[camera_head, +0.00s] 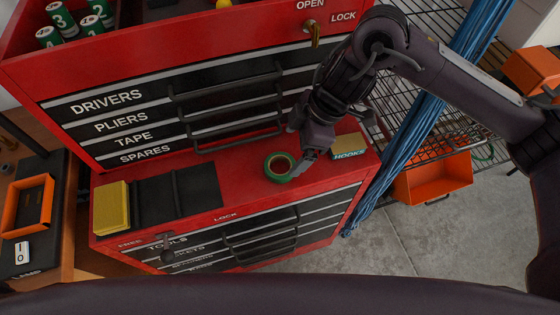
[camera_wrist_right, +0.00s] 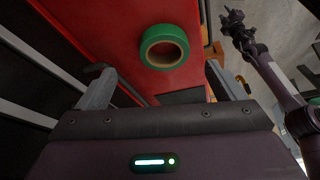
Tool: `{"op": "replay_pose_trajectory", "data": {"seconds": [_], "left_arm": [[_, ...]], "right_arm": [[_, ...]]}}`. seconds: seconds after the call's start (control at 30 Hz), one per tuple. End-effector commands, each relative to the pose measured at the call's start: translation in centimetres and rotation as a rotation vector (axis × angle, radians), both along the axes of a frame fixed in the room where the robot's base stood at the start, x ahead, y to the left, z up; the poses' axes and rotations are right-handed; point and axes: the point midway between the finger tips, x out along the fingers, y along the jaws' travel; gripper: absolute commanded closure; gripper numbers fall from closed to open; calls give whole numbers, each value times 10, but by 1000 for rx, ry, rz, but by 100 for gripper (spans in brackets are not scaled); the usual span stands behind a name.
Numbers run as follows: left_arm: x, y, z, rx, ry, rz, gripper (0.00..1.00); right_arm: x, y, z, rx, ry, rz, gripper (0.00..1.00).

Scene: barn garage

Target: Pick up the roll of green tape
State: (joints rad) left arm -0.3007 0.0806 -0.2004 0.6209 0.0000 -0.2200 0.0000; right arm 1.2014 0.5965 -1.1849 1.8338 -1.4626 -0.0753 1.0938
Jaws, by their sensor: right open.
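The roll of green tape (camera_head: 269,168) lies flat on the red top of the lower tool chest (camera_head: 235,203). In the right wrist view the roll (camera_wrist_right: 184,40) shows past the jaws, with its brown core visible. My right gripper (camera_head: 303,163) is close beside the roll, at its right, in the head view. In the right wrist view its two fingers (camera_wrist_right: 158,78) are wide apart with nothing between them. My left gripper does not show in the head view.
The upper red chest (camera_head: 210,45) with labelled drawers stands behind the roll. A yellow block (camera_head: 115,208) and black tray (camera_head: 178,193) lie left; a box labelled HOOKS (camera_head: 348,153) is right of the gripper. Blue cables (camera_head: 400,148) and a wire rack (camera_head: 435,140) stand further right.

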Motion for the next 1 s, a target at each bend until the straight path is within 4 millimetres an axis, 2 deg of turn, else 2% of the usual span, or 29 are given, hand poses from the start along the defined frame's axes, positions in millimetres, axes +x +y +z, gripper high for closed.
{"op": "replay_pose_trajectory", "data": {"seconds": [0.43, 0.73, 0.77, 1.0], "left_arm": [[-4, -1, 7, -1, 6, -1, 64], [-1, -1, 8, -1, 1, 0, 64], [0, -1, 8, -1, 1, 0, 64], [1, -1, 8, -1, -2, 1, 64]], "right_arm": [[-8, 23, -51, 3, 1, 1, 10], [-8, 26, -59, 4, -3, 3, 10], [-8, 26, -59, 4, -3, 2, 12], [-8, 26, -59, 4, -3, 2, 43]]}}
